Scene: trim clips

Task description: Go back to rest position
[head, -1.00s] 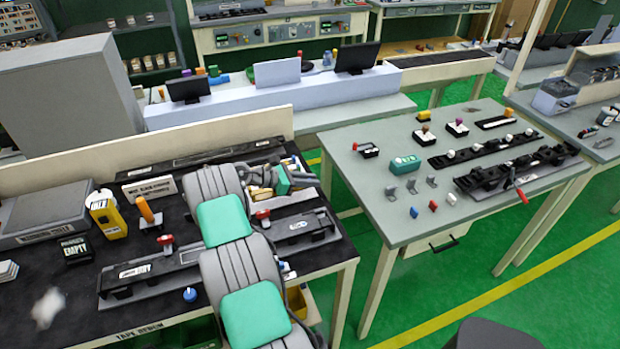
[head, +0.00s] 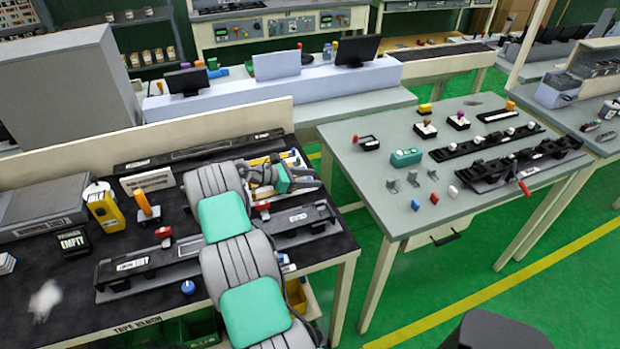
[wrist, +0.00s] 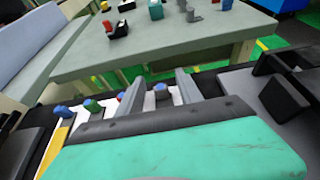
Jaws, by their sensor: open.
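My gripper (wrist: 160,92) is open, its two grey fingers apart in the wrist view. A blue-topped item (wrist: 162,88) shows between the fingers; I cannot tell its depth, but nothing looks gripped. In the head view my arm reaches over the black workbench (head: 70,285), with my gripper (head: 303,176) near its right back corner. The fingertips are hard to make out there. My arm covers the middle of the long dark rail (head: 150,265) on the bench.
A yellow bottle (head: 104,205), an orange-handled tool (head: 146,206) and a blue knob (head: 188,287) stand left of my arm. The grey-green table (head: 375,190) at right holds clips and rails. Green floor (head: 430,290) lies open in front of it.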

